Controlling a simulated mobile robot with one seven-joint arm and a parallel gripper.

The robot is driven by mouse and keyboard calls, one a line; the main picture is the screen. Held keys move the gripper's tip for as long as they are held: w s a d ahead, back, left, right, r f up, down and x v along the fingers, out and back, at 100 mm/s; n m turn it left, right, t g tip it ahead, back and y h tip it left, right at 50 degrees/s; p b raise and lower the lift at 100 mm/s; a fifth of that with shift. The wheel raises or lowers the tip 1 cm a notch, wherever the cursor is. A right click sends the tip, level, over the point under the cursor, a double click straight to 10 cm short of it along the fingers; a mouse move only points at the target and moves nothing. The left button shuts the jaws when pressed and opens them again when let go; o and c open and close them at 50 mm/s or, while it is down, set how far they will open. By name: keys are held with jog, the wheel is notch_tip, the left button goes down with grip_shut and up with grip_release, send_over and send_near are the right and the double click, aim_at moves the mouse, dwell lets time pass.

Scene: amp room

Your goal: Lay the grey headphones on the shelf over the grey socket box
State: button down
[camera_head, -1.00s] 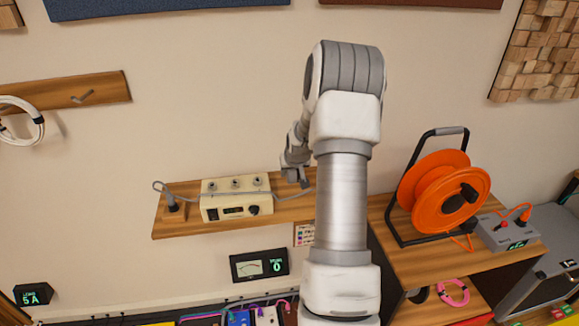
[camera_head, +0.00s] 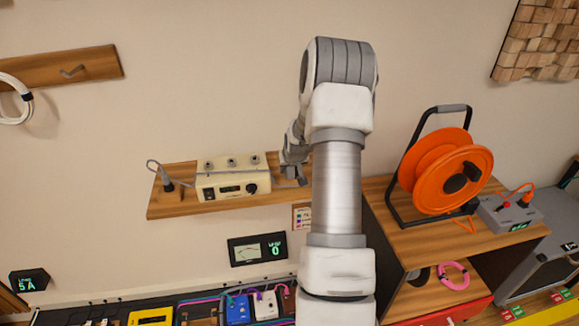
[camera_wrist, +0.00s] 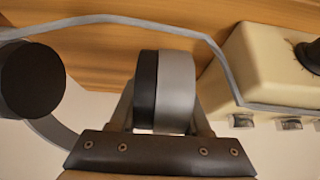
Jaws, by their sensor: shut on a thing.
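My gripper (camera_wrist: 162,120) is shut on the grey headphones (camera_wrist: 178,85), holding one grey and black ear cup between its fingers. The other, black ear cup (camera_wrist: 30,82) hangs to the left in the wrist view, with part of the grey headband curving below it. In the head view my gripper (camera_head: 293,175) is at the right end of the wooden wall shelf (camera_head: 170,207), just right of the beige box. The headphones are small there and partly hidden by my arm. I cannot tell whether they touch the shelf. A grey socket box (camera_head: 508,217) sits on the cabinet at right.
The beige box (camera_head: 232,180) with knobs fills the shelf's middle; it also shows in the wrist view (camera_wrist: 265,70). A grey cable (camera_wrist: 120,20) crosses the shelf. An orange cable reel (camera_head: 437,175) stands on the cabinet. A meter (camera_head: 257,249) hangs below the shelf.

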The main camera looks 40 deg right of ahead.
jog(key=shift+f, duration=0.4)
jog(key=shift+c, duration=1.4)
grip_release()
jog(key=b+v, duration=0.1)
jog(key=v, duration=1.6)
jog(key=shift+r, duration=0.2)
jog(key=shift+a, duration=0.15)
